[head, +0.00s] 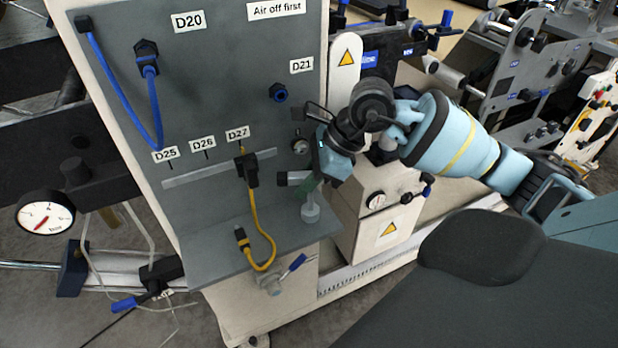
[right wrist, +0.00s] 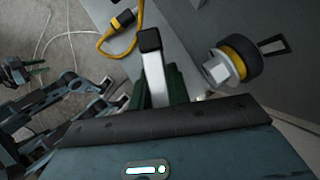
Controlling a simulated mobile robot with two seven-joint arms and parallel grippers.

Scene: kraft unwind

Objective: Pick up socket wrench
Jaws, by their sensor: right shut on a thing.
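My right gripper (head: 306,186) is in front of the lower right part of the grey panel, above the shelf. It is shut on a silver bar with a black end, which I take for the socket wrench (head: 284,178). In the right wrist view the wrench (right wrist: 153,68) sticks out from between the dark green fingers of the gripper (right wrist: 162,97). Its other end is hidden by the gripper. A pale grey cylinder (head: 310,210) shows just under the fingers; I cannot tell whether it belongs to the wrench.
The grey panel (head: 225,100) carries a blue cable (head: 103,80) and a yellow cable (head: 253,215) that hangs onto the shelf (head: 200,262). A knob with a yellow ring (right wrist: 238,58) is close to the wrench in the right wrist view. A pressure gauge (head: 45,214) is at left.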

